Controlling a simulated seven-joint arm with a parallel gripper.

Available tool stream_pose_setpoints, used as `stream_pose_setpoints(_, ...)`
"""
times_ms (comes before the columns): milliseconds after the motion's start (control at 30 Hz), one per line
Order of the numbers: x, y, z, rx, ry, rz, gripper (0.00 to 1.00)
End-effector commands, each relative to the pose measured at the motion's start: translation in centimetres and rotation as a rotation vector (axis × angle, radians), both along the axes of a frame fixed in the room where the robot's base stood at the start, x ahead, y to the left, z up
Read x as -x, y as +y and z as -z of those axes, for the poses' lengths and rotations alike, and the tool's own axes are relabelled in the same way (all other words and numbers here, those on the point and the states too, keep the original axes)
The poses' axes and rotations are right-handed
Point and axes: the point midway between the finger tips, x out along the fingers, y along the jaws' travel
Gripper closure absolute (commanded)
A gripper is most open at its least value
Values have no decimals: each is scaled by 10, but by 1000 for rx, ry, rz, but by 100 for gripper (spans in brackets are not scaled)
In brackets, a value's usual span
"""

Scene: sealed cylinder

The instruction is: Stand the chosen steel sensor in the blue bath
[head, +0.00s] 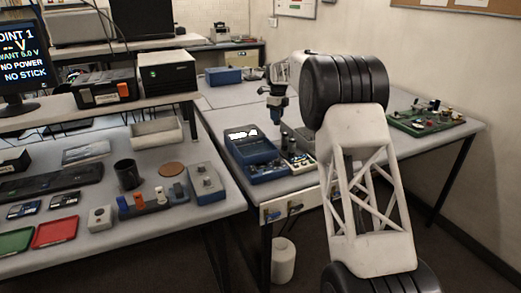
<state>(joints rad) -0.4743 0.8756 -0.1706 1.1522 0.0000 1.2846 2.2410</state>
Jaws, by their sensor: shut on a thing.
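My gripper (277,100) hangs at the end of my arm over the right-hand table, behind and right of a blue case. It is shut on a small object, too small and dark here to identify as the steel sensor. The open blue case (271,177) has a lit display in its raised back part; it may be the blue bath, but I cannot tell. On the left table, a dark rack (150,208) holds small upright pieces with blue, orange and pale tops. No steel sensor can be made out clearly.
A green board (432,118) lies far right. A gap separates the front tables.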

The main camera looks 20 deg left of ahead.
Motion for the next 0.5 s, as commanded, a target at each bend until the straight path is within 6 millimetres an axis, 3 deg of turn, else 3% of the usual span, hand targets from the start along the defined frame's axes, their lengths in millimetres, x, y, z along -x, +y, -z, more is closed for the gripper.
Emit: stream_pose_setpoints(500, 66, 25, -6, -1, -1, -2, 94)
